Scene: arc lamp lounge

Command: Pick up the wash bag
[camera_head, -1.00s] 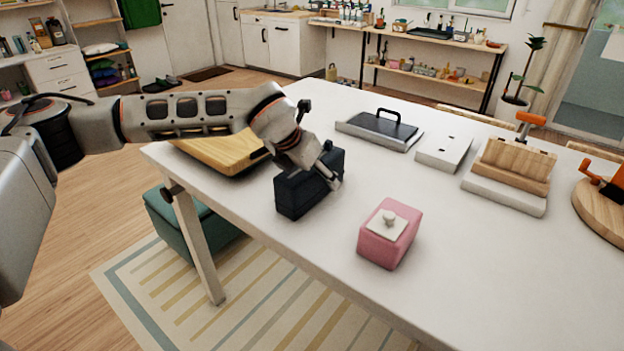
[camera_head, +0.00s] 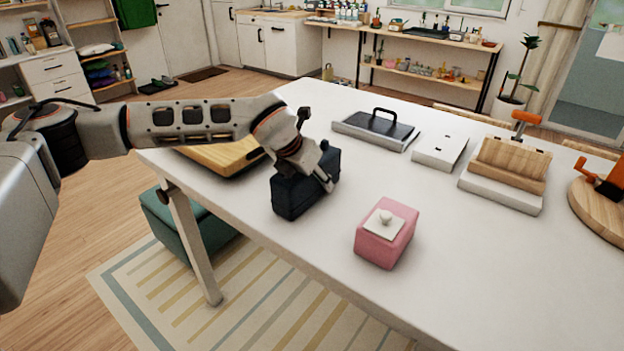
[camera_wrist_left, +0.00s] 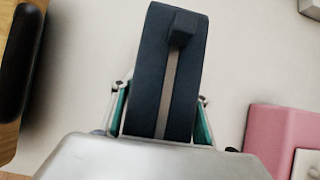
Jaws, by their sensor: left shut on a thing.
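The wash bag is a dark navy box-shaped bag (camera_head: 298,193) on the white table, near its left front edge. In the left wrist view the bag (camera_wrist_left: 152,75) runs up between the fingers, with a pale strip along its top and a dark tab at the far end. My left gripper (camera_head: 322,170) comes over the bag from above and is shut on it. In the left wrist view the gripper's two fingers (camera_wrist_left: 160,110) press on its two sides. The bag's underside is hidden, so I cannot tell whether it touches the table. My right gripper is not in view.
A pink box with a white top (camera_head: 387,236) stands right of the bag. A wooden board (camera_head: 222,156) lies to its left. Behind are a dark-lidded tray (camera_head: 376,130), a white box (camera_head: 440,150) and a wooden block stand (camera_head: 508,168). The table's right front is clear.

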